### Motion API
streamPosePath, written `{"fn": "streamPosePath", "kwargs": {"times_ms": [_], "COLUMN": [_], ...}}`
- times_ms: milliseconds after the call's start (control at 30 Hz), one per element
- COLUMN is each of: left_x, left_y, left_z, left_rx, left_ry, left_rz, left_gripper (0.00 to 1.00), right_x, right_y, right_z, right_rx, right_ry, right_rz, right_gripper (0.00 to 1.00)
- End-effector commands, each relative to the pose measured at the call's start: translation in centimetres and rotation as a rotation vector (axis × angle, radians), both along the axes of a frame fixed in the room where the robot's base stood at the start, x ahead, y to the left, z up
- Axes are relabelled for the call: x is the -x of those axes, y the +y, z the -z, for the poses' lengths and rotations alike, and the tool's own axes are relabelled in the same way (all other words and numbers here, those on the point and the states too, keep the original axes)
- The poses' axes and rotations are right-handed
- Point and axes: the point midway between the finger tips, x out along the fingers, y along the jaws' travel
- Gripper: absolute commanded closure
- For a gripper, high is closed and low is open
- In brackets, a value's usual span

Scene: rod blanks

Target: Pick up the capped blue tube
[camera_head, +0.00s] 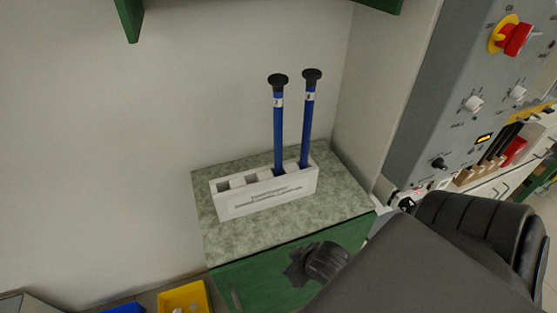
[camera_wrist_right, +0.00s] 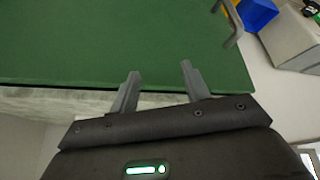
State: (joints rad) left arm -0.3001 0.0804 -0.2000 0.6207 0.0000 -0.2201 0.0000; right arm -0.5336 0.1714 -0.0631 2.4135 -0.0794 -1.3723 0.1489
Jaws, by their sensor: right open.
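Two blue tubes with black caps and white labels stand upright in a white rack (camera_head: 265,198) on a mottled grey-green top. The left tube (camera_head: 278,140) and the right tube (camera_head: 307,130) are in the rack's right-hand slots; several slots to the left look empty. My right gripper (camera_head: 300,266) is below and in front of the rack, by the green cabinet front, apart from both tubes. In the right wrist view its fingers (camera_wrist_right: 160,72) are spread with nothing between them. My left gripper is not in view.
The rack stands on a worktop (camera_head: 233,230) with a wall behind and a pale side panel (camera_head: 385,85) to the right. A green cabinet front (camera_wrist_right: 120,40) fills much of the wrist view. A yellow bin (camera_head: 184,298) is at lower left. A grey control panel (camera_head: 455,80) stands right.

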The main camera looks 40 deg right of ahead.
Motion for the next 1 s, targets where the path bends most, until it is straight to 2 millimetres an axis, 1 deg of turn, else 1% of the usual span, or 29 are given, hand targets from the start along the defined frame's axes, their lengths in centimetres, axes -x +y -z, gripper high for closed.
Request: {"fn": "streamPosePath", "kwargs": {"times_ms": [33, 100, 167, 200, 267, 300, 367, 400, 500, 533, 600, 700, 767, 833, 1000], "left_x": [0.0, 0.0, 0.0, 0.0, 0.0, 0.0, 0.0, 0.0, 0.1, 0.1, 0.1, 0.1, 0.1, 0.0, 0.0], "left_y": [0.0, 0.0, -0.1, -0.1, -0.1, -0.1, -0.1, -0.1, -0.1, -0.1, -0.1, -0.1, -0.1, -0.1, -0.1], "left_z": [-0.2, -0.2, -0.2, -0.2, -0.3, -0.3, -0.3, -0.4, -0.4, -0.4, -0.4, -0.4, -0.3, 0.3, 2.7], "left_rx": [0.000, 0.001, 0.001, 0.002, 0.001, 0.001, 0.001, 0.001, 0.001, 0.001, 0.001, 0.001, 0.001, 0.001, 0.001], "left_ry": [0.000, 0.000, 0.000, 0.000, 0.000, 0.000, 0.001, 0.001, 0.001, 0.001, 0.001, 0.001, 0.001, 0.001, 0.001], "left_rz": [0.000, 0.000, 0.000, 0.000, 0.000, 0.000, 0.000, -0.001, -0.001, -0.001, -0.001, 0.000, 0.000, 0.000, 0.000], "left_gripper": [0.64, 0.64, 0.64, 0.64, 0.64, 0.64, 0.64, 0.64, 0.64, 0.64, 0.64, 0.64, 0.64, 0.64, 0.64], "right_x": [-1.9, -4.4, -6.4, -7.5, -9.1, -9.9, -11.0, -11.5, -12.2, -12.3, -12.4, -12.4, -12.5, -12.9, -14.9], "right_y": [-1.4, -3.1, -4.5, -5.4, -6.7, -7.5, -8.6, -9.2, -10.3, -10.5, -10.7, -10.8, -10.8, -10.8, -11.1], "right_z": [-2.1, -4.6, -6.9, -8.6, -11.3, -13.1, -16.0, -17.9, -21.6, -22.4, -23.7, -24.4, -24.4, -24.1, -23.8], "right_rx": [0.002, 0.002, 0.000, -0.001, -0.005, -0.011, -0.017, -0.022, -0.036, -0.040, -0.046, -0.049, -0.051, -0.051, -0.049], "right_ry": [-0.098, -0.238, -0.357, -0.436, -0.556, -0.634, -0.752, -0.826, -0.972, -1.003, -1.051, -1.079, -1.081, -1.081, -1.083], "right_rz": [0.039, 0.081, 0.110, 0.125, 0.143, 0.154, 0.161, 0.163, 0.155, 0.153, 0.146, 0.143, 0.142, 0.141, 0.137], "right_gripper": [0.53, 0.53, 0.53, 0.53, 0.53, 0.53, 0.53, 0.53, 0.53, 0.53, 0.53, 0.53, 0.53, 0.53, 0.53]}}
